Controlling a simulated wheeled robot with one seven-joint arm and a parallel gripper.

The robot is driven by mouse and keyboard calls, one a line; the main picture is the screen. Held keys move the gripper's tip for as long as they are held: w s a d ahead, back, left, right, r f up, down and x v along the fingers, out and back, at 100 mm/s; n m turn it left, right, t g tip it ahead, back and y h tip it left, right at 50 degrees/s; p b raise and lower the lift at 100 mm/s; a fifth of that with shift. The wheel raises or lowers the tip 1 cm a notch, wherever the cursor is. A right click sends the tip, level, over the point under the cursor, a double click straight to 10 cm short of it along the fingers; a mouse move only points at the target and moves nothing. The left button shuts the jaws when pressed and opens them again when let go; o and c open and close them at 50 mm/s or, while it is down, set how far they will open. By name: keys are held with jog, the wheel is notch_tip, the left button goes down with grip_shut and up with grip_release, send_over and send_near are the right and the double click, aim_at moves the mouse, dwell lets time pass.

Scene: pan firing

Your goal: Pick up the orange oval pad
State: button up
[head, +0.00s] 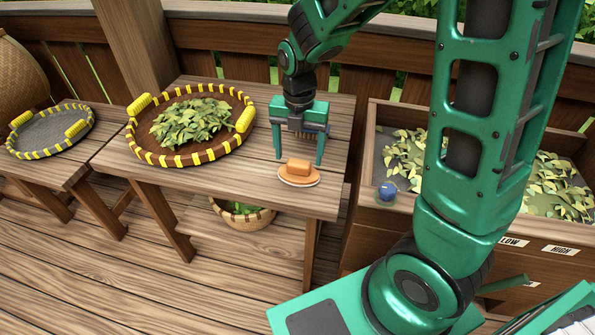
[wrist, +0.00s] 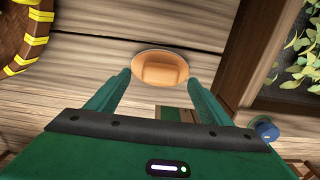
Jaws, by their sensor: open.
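The orange oval pad (head: 298,179) lies flat near the front right edge of the wooden table, with a raised brown-orange block on top of it. In the wrist view the pad (wrist: 160,67) shows just beyond and between my fingertips. My gripper (head: 299,162) is open and empty, with its two green fingers pointing down just behind the pad and close to the table. In the wrist view my gripper (wrist: 158,80) has its fingers spread on either side of the pad's near edge. I cannot tell whether a finger touches the table.
A round yellow-trimmed tray of leaves (head: 137,142) stands left on the same table (head: 245,195). A grey tray (head: 50,137) sits on the far-left table. Right is a wooden bin of leaves (head: 375,150) with a blue knob (head: 387,190). A basket (head: 243,218) is below.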

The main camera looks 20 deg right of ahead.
aim_at(299, 161)
notch_tip(299, 161, down, 4)
jog(key=shift+f, duration=0.1)
jog(key=c, duration=1.6)
jog(key=shift+w+r, duration=0.1)
jog(key=shift+r, duration=0.7)
notch_tip(299, 161, up, 3)
jog(key=shift+a, duration=0.1)
jog(key=s+a+r, duration=0.4)
jog(key=s+a, duration=0.1)
jog(key=s+a+r, duration=0.2)
jog(key=s+a, duration=0.1)
jog(key=shift+s+r, duration=0.2)
jog(key=shift+r, duration=0.05)
